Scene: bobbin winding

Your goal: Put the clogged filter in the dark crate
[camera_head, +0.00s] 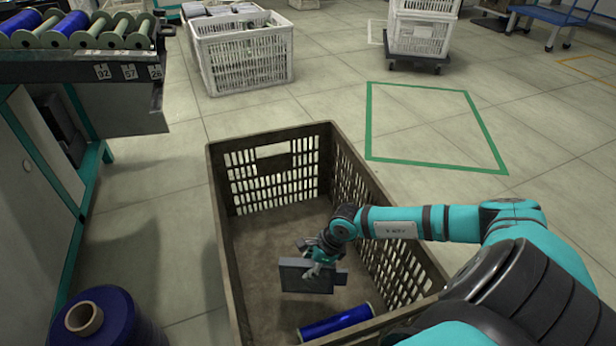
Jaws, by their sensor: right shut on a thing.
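The dark crate (214,190) stands on the floor in the middle of the view, open at the top. My right gripper (318,266) reaches over its right wall and is shut on a grey, flat, box-like filter (306,278). The filter shows inside the crate's outline, above the brown crate floor. I cannot tell whether it touches the bottom. A blue bobbin (337,320) lies in the crate near its front. My left gripper is not in view.
A large blue spool (122,320) stands at the lower left beside the winding machine (40,200). White crates (245,58) stand behind, and another white stack sits on a dolly (417,64). The green-taped floor square (430,125) is empty.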

